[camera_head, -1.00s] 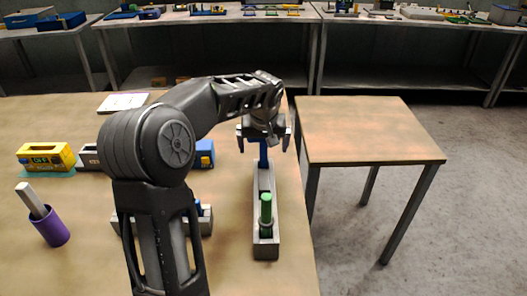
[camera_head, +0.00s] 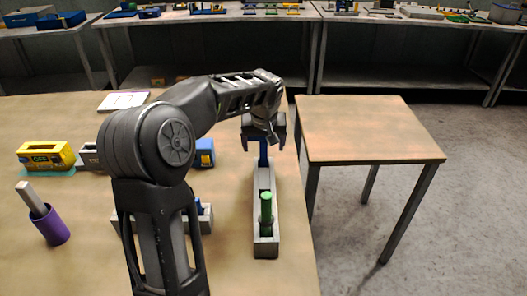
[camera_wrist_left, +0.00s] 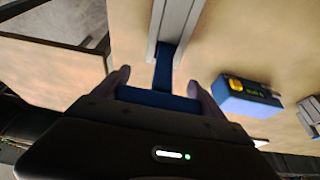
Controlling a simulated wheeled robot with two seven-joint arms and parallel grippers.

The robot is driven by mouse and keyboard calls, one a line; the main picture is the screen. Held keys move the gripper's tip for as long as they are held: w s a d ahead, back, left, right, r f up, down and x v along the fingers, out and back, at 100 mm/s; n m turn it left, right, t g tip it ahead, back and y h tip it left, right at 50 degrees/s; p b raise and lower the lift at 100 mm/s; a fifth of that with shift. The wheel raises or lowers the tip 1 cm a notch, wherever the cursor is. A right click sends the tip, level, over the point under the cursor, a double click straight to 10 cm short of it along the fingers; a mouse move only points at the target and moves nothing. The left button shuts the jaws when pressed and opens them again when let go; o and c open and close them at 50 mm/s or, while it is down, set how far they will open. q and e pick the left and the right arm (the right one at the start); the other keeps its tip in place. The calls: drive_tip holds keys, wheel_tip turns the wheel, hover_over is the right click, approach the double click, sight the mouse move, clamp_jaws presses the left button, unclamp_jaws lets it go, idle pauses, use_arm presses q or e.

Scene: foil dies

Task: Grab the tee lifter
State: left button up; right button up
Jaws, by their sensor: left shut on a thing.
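The tee lifter is blue and T-shaped; its stem (camera_head: 263,153) stands in the far end of a long grey holder (camera_head: 265,250) near the table's right edge. In the left wrist view its crossbar (camera_wrist_left: 157,98) lies between the fingers, with the stem running down into the holder (camera_wrist_left: 175,25). My left gripper (camera_head: 264,140) is shut on the crossbar; it also shows in the left wrist view (camera_wrist_left: 160,90). The stem's lower end is hidden in the holder. My right gripper is not in view.
A green cylinder (camera_head: 266,207) stands in the same holder's near end. A yellow box (camera_head: 46,155), a purple cup (camera_head: 50,226) with a grey bar and a blue box (camera_head: 205,153) are to the left. A bare side table (camera_head: 370,130) stands to the right, across a gap.

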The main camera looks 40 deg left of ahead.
use_arm(q)
drive_tip(key=c, duration=1)
drive_tip(key=shift+r, duration=0.15)
wheel_tip(320, 180, up, 10)
drive_tip(key=shift+f, duration=0.1)
idle(0.5)
